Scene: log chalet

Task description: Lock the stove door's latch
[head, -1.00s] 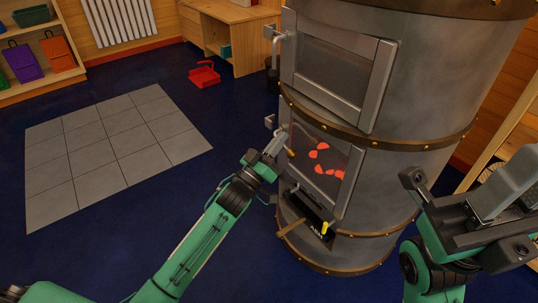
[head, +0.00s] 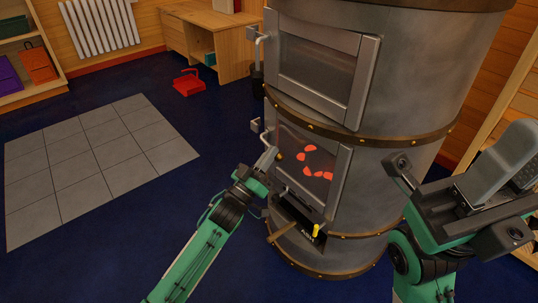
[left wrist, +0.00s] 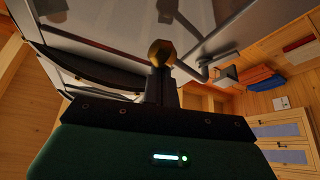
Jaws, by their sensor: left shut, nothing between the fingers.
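The stove's lower door (head: 312,172) appears closed, with red embers behind its glass. A pale bent latch lever (head: 264,138) is at its left edge, beside a small bracket (head: 256,125) on the stove body. The lever (left wrist: 200,66) and bracket (left wrist: 222,75) also show in the left wrist view. My left gripper (head: 268,157) is shut and empty at the door's left edge, just below the lever; contact is unclear. A brass knob (left wrist: 161,53) appears at its fingertips in the left wrist view. My right gripper (head: 458,200) is right of the stove; its jaw opening is unclear.
The upper stove door (head: 318,65) has a similar lever (head: 259,45). The tiled floor patch (head: 100,160) at left is clear.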

